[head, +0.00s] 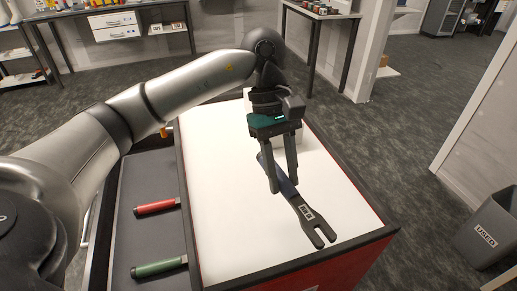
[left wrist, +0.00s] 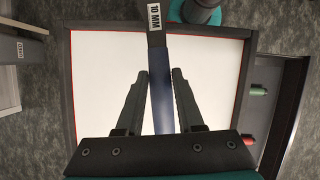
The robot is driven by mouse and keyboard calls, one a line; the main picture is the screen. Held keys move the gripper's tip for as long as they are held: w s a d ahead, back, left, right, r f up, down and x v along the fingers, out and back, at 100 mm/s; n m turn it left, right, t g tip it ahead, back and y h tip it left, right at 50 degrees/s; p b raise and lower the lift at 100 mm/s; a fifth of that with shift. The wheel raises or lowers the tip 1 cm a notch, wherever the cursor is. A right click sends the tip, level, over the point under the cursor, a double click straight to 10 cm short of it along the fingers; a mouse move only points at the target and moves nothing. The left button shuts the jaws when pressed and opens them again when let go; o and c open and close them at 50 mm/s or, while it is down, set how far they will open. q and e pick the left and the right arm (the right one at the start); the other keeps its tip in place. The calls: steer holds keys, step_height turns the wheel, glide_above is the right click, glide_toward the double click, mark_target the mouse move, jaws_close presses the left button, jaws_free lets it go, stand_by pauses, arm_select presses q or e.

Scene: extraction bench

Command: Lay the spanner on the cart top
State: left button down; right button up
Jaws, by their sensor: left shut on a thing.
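The spanner (head: 306,213) is dark grey with an open forked end, a blue handle and a white size label. My left gripper (head: 282,190) points down over the cart and is shut on the blue handle. The fork points toward the near right corner of the cart. In the left wrist view the handle (left wrist: 161,92) runs between the two fingers (left wrist: 160,76), and the label reads 10 MM. The cart top (head: 230,215) is white with a dark rim and lies under the spanner. I cannot tell whether the spanner touches it. My right gripper is not in view.
A dark side tray (head: 150,235) left of the top holds a red-handled tool (head: 157,207) and a green-handled tool (head: 159,267). A white block (head: 303,141) is partly hidden behind my gripper. A grey bin (head: 488,228) stands at the right. The top's near left is clear.

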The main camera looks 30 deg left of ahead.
mark_target(266, 200)
arm_select(q)
steer(key=r+n+t, duration=0.1)
steer(key=n, duration=0.1)
steer(key=a+r+n+p, duration=0.1)
steer(key=n, duration=0.1)
steer(key=w+a+r+n+t, duration=0.1)
steer(key=n, duration=0.1)
steer(key=shift+a+n+t+h, duration=0.1)
steer(key=shift+n+t+h, duration=0.2)
steer(key=a+r+n+t, duration=0.1)
steer(key=n, duration=0.1)
steer(key=w+a+r+n+t+p, duration=0.1)
steer(key=n, duration=0.2)
steer(key=a+r+n+t+y+p, duration=0.1)
steer(key=r+n, duration=0.1)
steer(key=n, duration=0.1)
steer(key=shift+w+a, duration=0.3)
steer(key=shift+w, duration=0.1)
steer(key=shift+w+a+r+n+y, duration=0.1)
steer(key=shift+a+r+n+y, duration=0.2)
steer(key=shift+n, duration=0.5)
step_height(266, 200, down, 20)
steer(key=shift+r+b, duration=0.1)
steer(key=shift+b, duration=0.8)
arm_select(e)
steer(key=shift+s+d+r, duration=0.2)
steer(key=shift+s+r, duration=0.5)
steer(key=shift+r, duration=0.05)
